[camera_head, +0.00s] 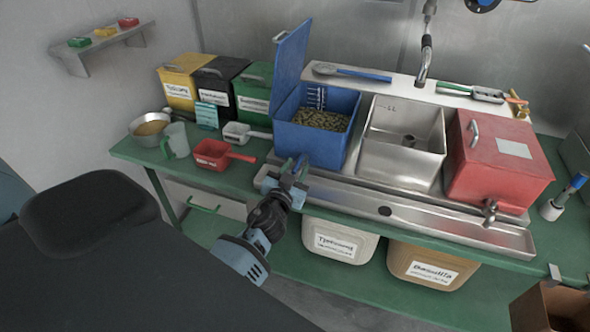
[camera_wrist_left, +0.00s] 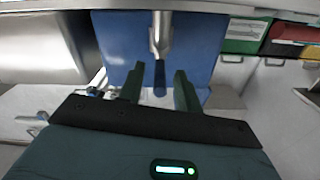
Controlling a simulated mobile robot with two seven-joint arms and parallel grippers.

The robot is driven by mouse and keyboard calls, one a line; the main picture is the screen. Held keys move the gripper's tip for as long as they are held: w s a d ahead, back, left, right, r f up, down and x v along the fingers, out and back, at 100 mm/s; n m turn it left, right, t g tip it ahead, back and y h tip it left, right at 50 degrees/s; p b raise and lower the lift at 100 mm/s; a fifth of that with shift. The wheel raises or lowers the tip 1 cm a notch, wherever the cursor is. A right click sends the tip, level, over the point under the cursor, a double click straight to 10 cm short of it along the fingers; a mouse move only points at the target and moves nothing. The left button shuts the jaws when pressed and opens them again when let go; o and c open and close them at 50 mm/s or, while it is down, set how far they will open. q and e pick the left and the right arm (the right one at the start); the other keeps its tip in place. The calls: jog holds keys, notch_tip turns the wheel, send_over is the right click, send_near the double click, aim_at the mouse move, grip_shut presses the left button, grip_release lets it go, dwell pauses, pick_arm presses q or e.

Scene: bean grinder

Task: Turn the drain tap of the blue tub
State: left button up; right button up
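The blue tub (camera_head: 312,138) stands on the green bench with its lid up and greenish beans inside. Its front wall (camera_wrist_left: 112,38) fills the middle of the left wrist view. A metal drain tap (camera_wrist_left: 160,35) with a dark blue handle (camera_wrist_left: 160,79) sticks out from it. My left gripper (camera_head: 295,168) is at the tub's lower front and hides the tap in the head view. In the left wrist view its two fingers (camera_wrist_left: 159,72) are open, one on each side of the handle, with gaps visible. My right gripper is not in view.
A steel trough (camera_head: 395,207) runs along the bench front under the tubs. A steel tub (camera_head: 398,158) and a red lidded tub (camera_head: 500,172) with a tap stand right of the blue one. A red scoop (camera_head: 213,153) and white scoop (camera_head: 240,132) lie to the left.

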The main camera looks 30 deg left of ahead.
pick_arm(q)
grip_shut()
dwell(0.5)
